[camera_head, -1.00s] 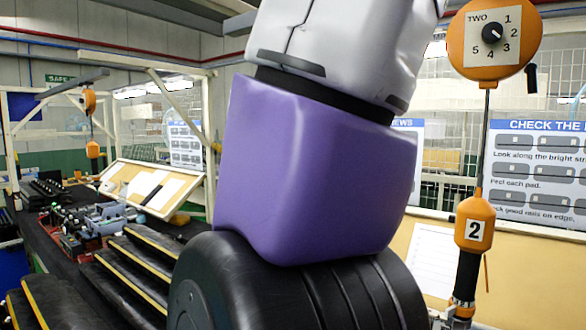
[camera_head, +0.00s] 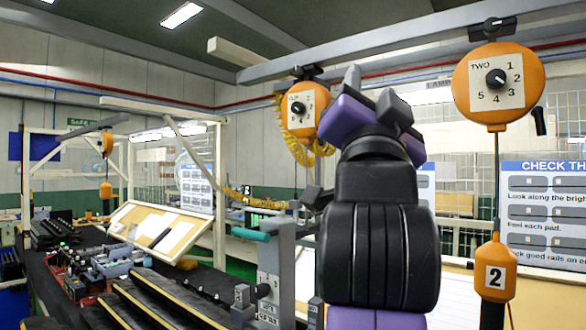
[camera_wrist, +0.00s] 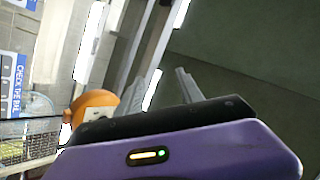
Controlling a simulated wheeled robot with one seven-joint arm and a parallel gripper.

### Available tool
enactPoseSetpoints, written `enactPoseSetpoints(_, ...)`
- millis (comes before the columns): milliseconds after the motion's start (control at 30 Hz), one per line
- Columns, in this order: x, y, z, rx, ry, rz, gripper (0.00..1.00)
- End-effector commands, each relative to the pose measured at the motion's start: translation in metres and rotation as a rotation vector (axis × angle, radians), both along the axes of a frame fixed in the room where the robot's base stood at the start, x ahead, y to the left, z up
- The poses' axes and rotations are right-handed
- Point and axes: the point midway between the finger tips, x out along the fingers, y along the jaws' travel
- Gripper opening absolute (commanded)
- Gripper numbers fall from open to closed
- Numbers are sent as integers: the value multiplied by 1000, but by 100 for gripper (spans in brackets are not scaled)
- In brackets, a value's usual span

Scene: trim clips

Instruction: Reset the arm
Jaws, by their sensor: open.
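My arm (camera_head: 382,225) stands upright in the middle of the head view, with black and purple links. In the wrist view my gripper (camera_wrist: 170,82) has its two grey fingers apart, with nothing between them. The fingers point up towards the ceiling and wall structure. In the head view the fingers are hard to make out at the top of the arm.
An orange dial unit (camera_head: 494,85) hangs at right, with an orange handle marked 2 (camera_head: 495,270) below it. Another orange dial unit (camera_head: 302,109) with a coiled yellow hose hangs just left of my arm. Black trim strips (camera_head: 150,300) lie at lower left.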

Motion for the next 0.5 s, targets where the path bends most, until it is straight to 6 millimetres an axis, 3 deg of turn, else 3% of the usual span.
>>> enactPoseSetpoints(33, 4, 6, -29, -53, 13, -8, 44)
enactPoseSetpoints(267, 6, 22, -140, -264, 50, -33, 44)
enactPoseSetpoints(500, -14, 23, -254, -429, 101, -38, 44)
